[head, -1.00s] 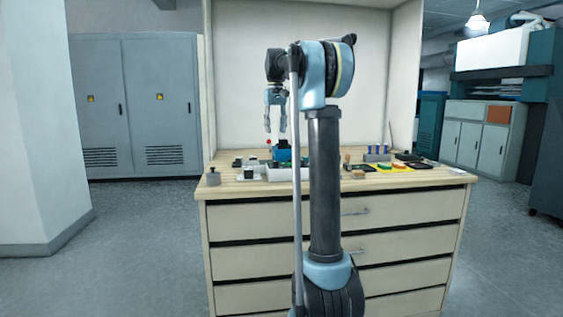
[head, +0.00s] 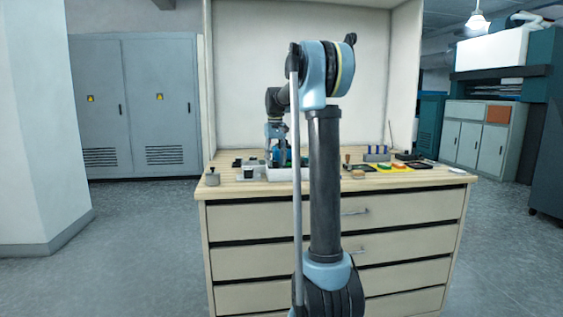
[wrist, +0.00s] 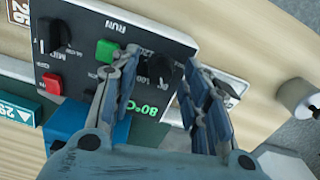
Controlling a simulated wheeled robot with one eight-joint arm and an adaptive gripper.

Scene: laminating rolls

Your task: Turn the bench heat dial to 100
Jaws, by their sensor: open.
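In the wrist view a dark control panel (wrist: 75,15) carries a black heat dial (wrist: 163,68) with a printed number scale around it, partly covered by my finger. A green "80°C" readout (wrist: 148,109) sits beside the dial. My gripper (wrist: 161,62) is open, with one finger on each side of the dial; I cannot tell whether they touch it. In the head view my gripper (head: 277,158) is low over the bench, and the panel cannot be made out there.
Small items crowd the wooden bench (head: 420,180).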

